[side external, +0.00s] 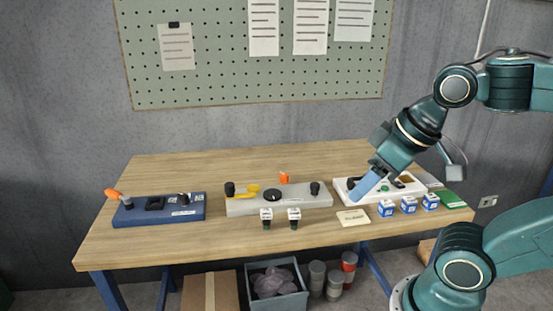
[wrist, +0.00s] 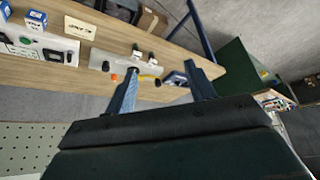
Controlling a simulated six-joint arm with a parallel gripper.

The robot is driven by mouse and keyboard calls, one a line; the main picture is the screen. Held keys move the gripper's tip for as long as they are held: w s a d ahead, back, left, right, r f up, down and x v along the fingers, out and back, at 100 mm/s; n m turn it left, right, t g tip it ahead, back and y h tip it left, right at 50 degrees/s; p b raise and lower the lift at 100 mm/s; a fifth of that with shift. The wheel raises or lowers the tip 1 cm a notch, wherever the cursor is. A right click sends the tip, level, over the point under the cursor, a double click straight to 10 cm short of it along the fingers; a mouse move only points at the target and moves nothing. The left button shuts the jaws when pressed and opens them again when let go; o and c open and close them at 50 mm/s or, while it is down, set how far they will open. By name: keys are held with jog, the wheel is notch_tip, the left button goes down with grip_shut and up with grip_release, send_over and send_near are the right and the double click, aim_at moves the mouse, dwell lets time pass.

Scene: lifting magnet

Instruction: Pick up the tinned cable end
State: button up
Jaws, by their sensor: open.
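My gripper (side external: 364,190) is open and empty, its blue fingers slanting down in front of the left part of the white board (side external: 345,197) in the side view. In the wrist view the fingers (wrist: 162,90) stand wide apart. A yellow piece (side external: 248,192) lies on the grey base (side external: 305,203) at the middle of the bench; in the wrist view the yellow piece (wrist: 149,77) appears between the fingers, well beyond them. A small orange piece (side external: 284,177) stands behind the grey base. I cannot make out for certain which piece is the tinned cable end.
Bare wood lies between the blue and grey bases.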

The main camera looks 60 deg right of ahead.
jog(key=shift+w, duration=0.1)
jog(key=n+g+y, duration=0.2)
jog(key=n+y, duration=0.1)
jog(key=n, duration=0.5)
send_over(267, 211)
jog(key=s+d, duration=0.3)
notch_tip(267, 211, down, 13)
jog(key=shift+s+r, duration=0.1)
jog(key=shift+r, duration=0.1)
jog(key=shift+f, duration=0.1)
jog(key=shift+x, duration=4.2)
jog(key=shift+x, duration=2.55)
